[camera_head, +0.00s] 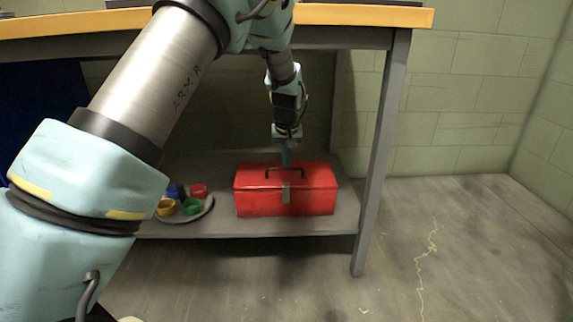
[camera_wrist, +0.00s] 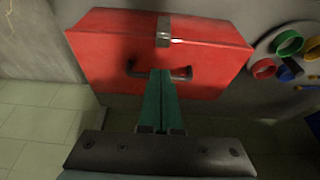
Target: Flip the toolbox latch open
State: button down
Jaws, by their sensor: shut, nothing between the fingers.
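The red toolbox (camera_head: 262,203) stands on the grey lower shelf of the bench, its lid down. Its metal latch (camera_head: 286,193) is at the middle of the front edge and also shows in the wrist view (camera_wrist: 163,31). A dark carry handle (camera_head: 284,169) is on the lid. My gripper (camera_head: 286,158) points down over the lid near the handle. In the wrist view its green fingers (camera_wrist: 161,72) are together and empty, overlapping the handle's middle, with the latch beyond the tips. I cannot tell whether the fingers touch the handle or lid.
The lower shelf (camera_head: 250,229) has a round tray (camera_head: 185,216) left of the toolbox, holding red, green, yellow and blue rings or cups. The wooden bench top (camera_head: 350,16) is above. A grey bench leg (camera_head: 377,160) stands right of the toolbox. The floor at right is clear.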

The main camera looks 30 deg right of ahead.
aim_at(286, 182)
jog(key=b+x, duration=0.2)
jog(key=x, duration=0.6)
jog(key=shift+b, duration=0.4)
